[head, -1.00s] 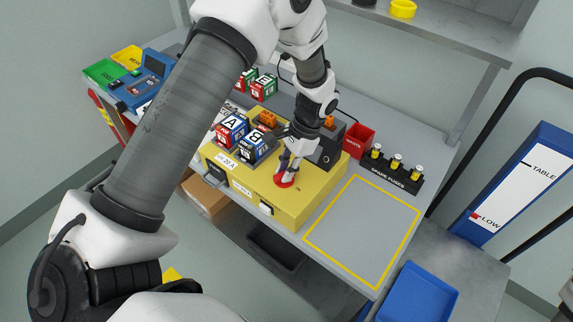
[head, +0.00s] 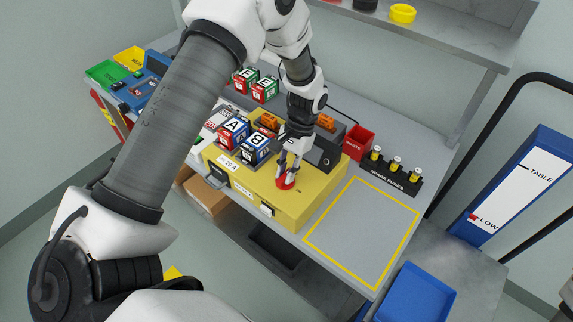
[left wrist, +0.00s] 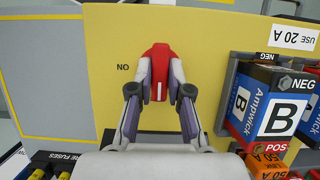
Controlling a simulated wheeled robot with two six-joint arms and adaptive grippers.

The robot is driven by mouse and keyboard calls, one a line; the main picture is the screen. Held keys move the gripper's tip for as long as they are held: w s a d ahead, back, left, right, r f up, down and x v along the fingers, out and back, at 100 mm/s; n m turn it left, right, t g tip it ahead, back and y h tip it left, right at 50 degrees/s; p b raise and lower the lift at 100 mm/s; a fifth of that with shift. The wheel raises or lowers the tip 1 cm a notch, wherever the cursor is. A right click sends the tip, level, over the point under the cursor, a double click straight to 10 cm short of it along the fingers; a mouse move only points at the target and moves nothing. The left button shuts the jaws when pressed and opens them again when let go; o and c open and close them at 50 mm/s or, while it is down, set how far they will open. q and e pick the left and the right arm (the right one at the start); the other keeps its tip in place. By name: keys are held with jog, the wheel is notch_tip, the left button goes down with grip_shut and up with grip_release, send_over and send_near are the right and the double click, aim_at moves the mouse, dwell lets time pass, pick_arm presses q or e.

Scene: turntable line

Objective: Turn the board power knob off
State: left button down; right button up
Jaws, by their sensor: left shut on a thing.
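The red power knob (head: 284,186) sits on top of the yellow board (head: 318,192), near its front right. It also shows in the left wrist view (left wrist: 161,56), with a white mark on its near end. My left gripper (head: 288,176) points down over the knob. In the left wrist view its two fingers (left wrist: 160,88) are closed on the knob's sides. The label "ON" (left wrist: 122,67) reads upside down beside the knob there. Any "OFF" label cannot be made out. My right gripper is not in view.
Battery blocks A (head: 232,131) and B (head: 256,146) stand left of the gripper. A grey box (head: 329,155) is behind it. Spare fuses (head: 396,166) and a red bin (head: 357,142) stand right. The yellow-outlined area (head: 362,230) is clear.

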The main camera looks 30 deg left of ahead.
pick_arm(q)
jog(key=shift+s+f, duration=0.1)
jog(key=shift+s, duration=0.05)
jog(key=c, duration=1.1)
grip_release()
jog(key=v, duration=1.2)
